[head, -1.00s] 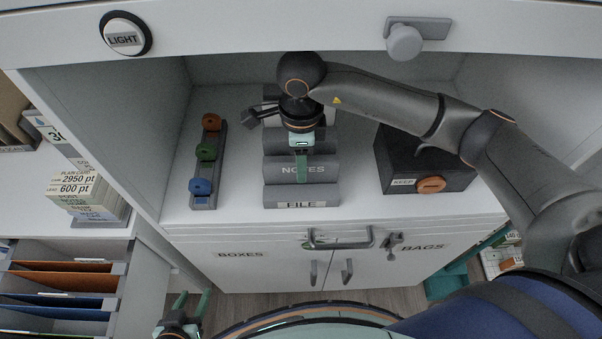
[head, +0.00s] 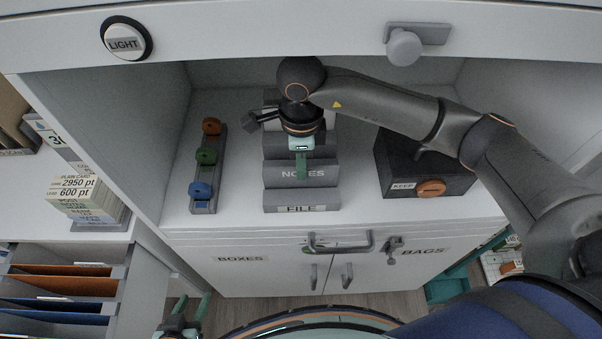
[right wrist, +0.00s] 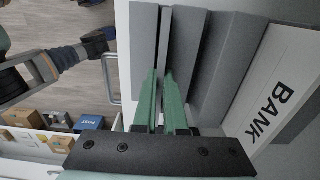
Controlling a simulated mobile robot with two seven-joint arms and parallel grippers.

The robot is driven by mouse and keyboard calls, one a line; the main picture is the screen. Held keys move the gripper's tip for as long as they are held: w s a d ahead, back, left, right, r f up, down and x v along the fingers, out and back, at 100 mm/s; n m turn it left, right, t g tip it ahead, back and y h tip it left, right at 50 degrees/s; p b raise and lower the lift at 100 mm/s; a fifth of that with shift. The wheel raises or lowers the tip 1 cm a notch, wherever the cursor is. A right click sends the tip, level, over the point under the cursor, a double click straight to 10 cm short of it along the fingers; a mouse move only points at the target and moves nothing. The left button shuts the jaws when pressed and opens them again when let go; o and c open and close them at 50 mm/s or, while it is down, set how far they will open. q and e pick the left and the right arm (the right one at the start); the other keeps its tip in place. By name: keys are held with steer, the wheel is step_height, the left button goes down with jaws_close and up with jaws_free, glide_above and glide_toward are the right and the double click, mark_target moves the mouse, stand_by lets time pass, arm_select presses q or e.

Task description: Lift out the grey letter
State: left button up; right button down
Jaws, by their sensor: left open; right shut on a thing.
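A grey letter rack stands in the shelf bay, with slabs lettered NOTES (head: 322,173) and FILE (head: 300,208). My right gripper (head: 301,170) points down into it from above, at the NOTES slab. In the right wrist view its green fingers (right wrist: 163,100) are closed on a thin grey upright sheet (right wrist: 164,40), apparently the grey letter, between thicker grey slabs. How deep it sits is hidden. A slab lettered BANK (right wrist: 272,110) is to the right there. My left gripper (head: 188,306) is open and empty, low at the bottom of the head view.
A rail with orange, green and blue knobs (head: 205,158) stands left of the rack. A dark KEEP box (head: 425,165) stands to its right, under my right arm. The shelf's front edge is clear. A lamp button (head: 125,40) is on the top panel.

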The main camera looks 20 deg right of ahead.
steer(key=shift+r, duration=0.55)
step_height(320, 180, up, 2)
steer(key=shift+r+b, duration=0.15)
steer(key=shift+b, duration=0.2)
steer(key=s+a+b, duration=0.1)
steer(key=s+a, duration=0.1)
steer(key=s, duration=0.6)
steer(key=s+a+b, duration=0.1)
steer(key=s+a, duration=0.2)
steer(key=s, duration=0.6)
steer(key=shift+s, duration=0.2)
steer(key=shift+r, duration=0.1)
